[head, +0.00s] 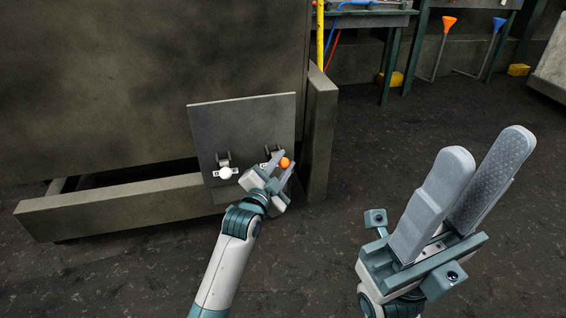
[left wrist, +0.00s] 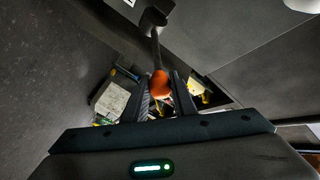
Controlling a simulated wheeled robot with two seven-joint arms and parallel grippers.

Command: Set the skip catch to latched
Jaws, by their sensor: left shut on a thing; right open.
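A grey upright panel (head: 243,118) carries two small dark catch fittings near its lower edge. The right one has a lever with an orange knob (head: 284,162); the left one has a white round knob (head: 225,173). My left gripper (head: 281,167) is shut on the orange knob. In the left wrist view the orange knob (left wrist: 160,83) sits between the two fingers, at the end of a dark lever arm (left wrist: 154,45). The fingers partly hide the right fitting in the head view. My right gripper (head: 486,180) is open and empty, away from the panel. I cannot tell which fitting is the skip catch.
A large grey machine body (head: 120,85) stands behind the panel, with a low beam (head: 110,206) below and a post (head: 319,130) to its right. The dark floor between is clear.

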